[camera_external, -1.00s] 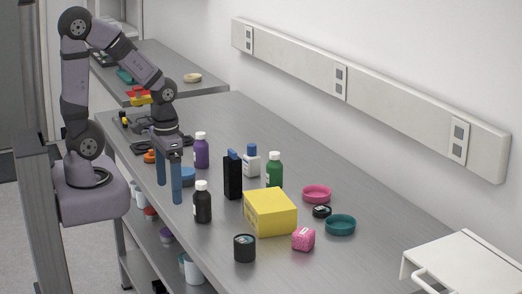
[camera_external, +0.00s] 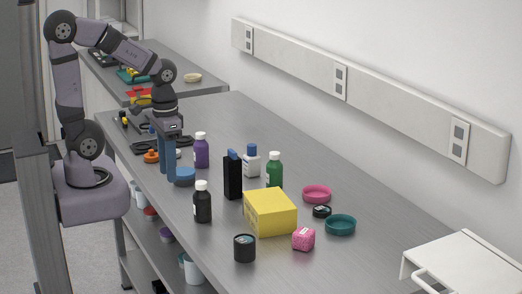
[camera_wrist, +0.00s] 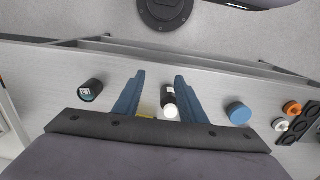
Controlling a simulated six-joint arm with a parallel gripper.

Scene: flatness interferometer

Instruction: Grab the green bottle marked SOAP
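The green bottle (camera_external: 274,174) with a white cap stands upright on the bench in the external view, behind the yellow box (camera_external: 270,212). Its label is too small to read, and I cannot make it out in the wrist view. My gripper (camera_external: 167,175) is well to its left, above the bench's near edge, with its blue fingers pointing down. In the wrist view the fingers of my gripper (camera_wrist: 157,73) are spread apart with nothing held.
A tall black container (camera_external: 233,176) and a white bottle (camera_external: 252,163) with a blue cap stand just left of the green bottle. A purple bottle (camera_external: 201,152) and blue round item (camera_external: 185,175) are near my gripper. Pink (camera_external: 317,193) and teal (camera_external: 340,225) dishes lie to the right.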

